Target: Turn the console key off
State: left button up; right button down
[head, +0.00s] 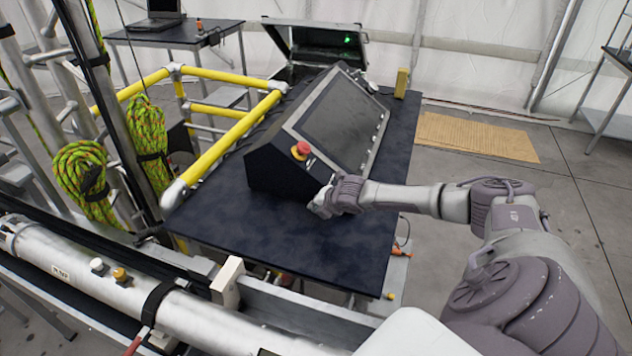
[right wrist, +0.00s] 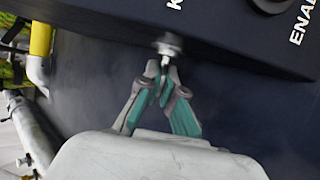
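The console (head: 290,150) is a dark sloped box with a large screen on the dark table. In the right wrist view, a silver key switch (right wrist: 168,44) stands out from the console's front face, below a white label starting with "K". My right gripper (right wrist: 164,72) has its teal-padded fingers drawn together at the tips, shut on the small key (right wrist: 165,61) in the switch. The key is mostly hidden between the fingertips, and its turn angle cannot be told. In the head view, my right gripper (head: 319,207) is at the console's front corner and covers the switch. My left gripper is not in view.
A red mushroom button (head: 300,150) sits on the console above my right gripper. A dark round control (right wrist: 270,4) is beside the "ENAB" label. Yellow railing (head: 225,143) borders the table's left side. The table top (head: 335,255) in front is clear.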

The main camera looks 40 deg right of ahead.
jog(key=shift+w+r+g+h+p, duration=0.15)
jog(key=shift+r+g+h+p, duration=0.25)
jog(key=shift+g+p, duration=0.55)
jog(key=shift+a+f+n+g+h+p, duration=0.15)
jog(key=shift+n+g+h+p, duration=0.15)
jog(key=shift+n+g+p, duration=0.25)
jog(key=shift+f+g+h, duration=0.1)
jog(key=shift+g+h, duration=0.2)
jog(key=shift+g, duration=0.5)
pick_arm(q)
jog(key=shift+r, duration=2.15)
pick_arm(e)
jog(key=shift+f+n+g+h, duration=0.1)
jog(key=shift+n+g+h, duration=0.15)
jog(key=shift+g+h, duration=0.45)
jog(key=shift+g, duration=0.4)
jog(key=c, duration=1.3)
grip_release()
jog(key=shift+c, duration=0.2)
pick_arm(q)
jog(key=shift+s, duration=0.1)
pick_arm(e)
jog(key=v, duration=1.2)
jog(key=shift+d, duration=0.25)
